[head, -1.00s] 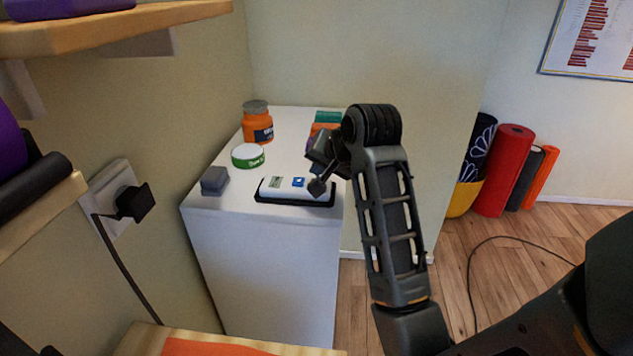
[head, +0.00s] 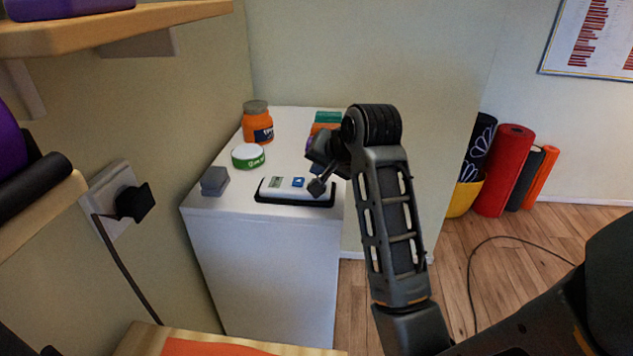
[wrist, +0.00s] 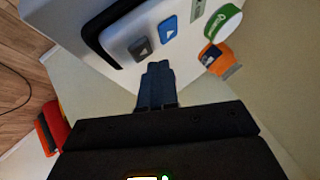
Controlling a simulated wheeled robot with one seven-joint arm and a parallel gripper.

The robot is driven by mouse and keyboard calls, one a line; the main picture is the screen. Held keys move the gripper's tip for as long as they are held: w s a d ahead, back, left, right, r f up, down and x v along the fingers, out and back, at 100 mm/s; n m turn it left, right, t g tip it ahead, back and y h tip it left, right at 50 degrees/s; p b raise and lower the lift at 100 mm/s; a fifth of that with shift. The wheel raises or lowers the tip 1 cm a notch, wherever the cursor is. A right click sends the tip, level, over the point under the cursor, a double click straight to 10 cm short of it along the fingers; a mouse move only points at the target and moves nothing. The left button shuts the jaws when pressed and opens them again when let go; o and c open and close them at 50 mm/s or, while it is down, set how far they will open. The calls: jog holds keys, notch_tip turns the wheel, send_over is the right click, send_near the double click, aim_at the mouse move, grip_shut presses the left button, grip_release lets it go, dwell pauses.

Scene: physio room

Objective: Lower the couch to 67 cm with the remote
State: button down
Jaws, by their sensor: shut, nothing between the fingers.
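The remote (head: 285,194) is white in a black cradle and lies on top of the white cabinet (head: 265,265). It has a small grey-green display (head: 275,182) and a blue button (head: 298,182) with a light arrow. The wrist view also shows the blue button (wrist: 168,28) and a dark grey arrow button (wrist: 140,49) beside it. My gripper (head: 317,188) is shut and empty at the remote's right end. In the wrist view its fingertips (wrist: 158,66) are just below the dark button; I cannot tell whether they touch the remote. The display's figures are too small to read. I cannot make out the couch.
On the cabinet stand an orange jar (head: 257,124), a green-and-white tub (head: 248,157), a grey block (head: 214,181) and a green-and-orange stack (head: 327,120). A wooden shelf (head: 120,30) juts out at upper left. Rolled mats (head: 505,170) stand at the right wall.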

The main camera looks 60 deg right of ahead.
jog(key=shift+f, duration=0.15)
jog(key=shift+f, duration=0.7)
dwell(2.0)
dwell(1.2)
jog(key=shift+r+p, duration=0.85)
jog(key=shift+p, duration=0.1)
notch_tip(320, 180, up, 5)
jog(key=p, duration=0.5)
dwell(0.9)
